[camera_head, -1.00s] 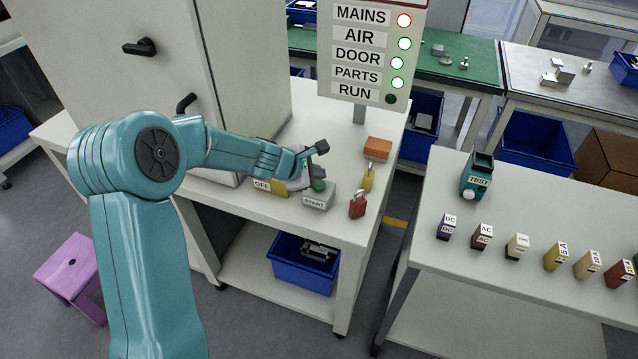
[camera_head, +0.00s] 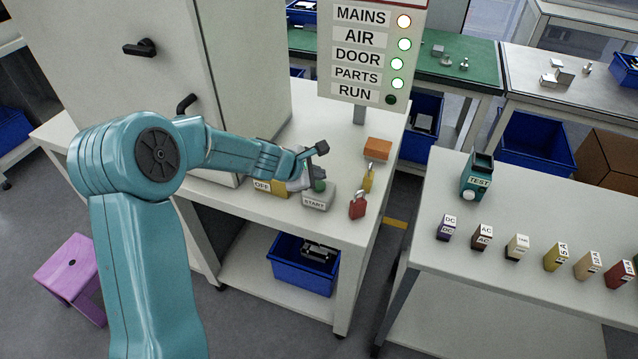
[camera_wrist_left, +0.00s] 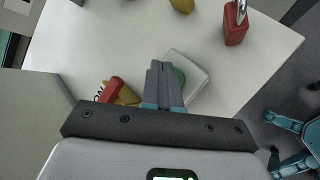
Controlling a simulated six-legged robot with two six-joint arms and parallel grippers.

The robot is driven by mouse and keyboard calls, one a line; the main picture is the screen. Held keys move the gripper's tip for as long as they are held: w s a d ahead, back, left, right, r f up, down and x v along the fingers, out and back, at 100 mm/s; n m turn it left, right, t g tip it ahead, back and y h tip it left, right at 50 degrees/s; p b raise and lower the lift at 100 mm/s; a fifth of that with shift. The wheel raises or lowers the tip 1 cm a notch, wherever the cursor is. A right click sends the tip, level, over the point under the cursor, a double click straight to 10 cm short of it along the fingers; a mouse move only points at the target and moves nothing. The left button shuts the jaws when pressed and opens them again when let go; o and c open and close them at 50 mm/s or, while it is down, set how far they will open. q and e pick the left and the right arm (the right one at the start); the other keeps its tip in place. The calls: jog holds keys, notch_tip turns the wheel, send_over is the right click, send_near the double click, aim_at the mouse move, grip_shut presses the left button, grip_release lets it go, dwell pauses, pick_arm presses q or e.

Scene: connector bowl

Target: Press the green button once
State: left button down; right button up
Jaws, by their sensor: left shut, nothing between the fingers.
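The green button (camera_head: 319,185) sits on top of a grey box (camera_head: 318,201) labelled START, on the white table. In the left wrist view the green button (camera_wrist_left: 179,76) shows partly behind the fingers, on its pale box (camera_wrist_left: 196,83). My left gripper (camera_head: 309,178) is just to the left of the button and close above the box. Its fingers (camera_wrist_left: 165,70) are together with nothing between them. I cannot tell whether the fingertips touch the button.
A red padlock (camera_head: 357,205), a yellow padlock (camera_head: 368,178) and an orange block (camera_head: 378,148) stand to the right. On the status sign (camera_head: 372,52) the RUN lamp is dark and the other lamps are lit.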

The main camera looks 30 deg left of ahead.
pick_arm(q)
jog(key=shift+f, duration=0.15)
dwell(0.4)
jog(key=shift+f+b, duration=0.3)
jog(key=shift+b, duration=0.15)
jog(key=shift+f+b, duration=0.55)
jog(key=shift+b, duration=0.05)
dwell(0.5)
jog(key=shift+r, duration=0.1)
jog(key=shift+r+p, duration=0.9)
notch_tip(320, 180, up, 5)
jog(key=p, duration=0.5)
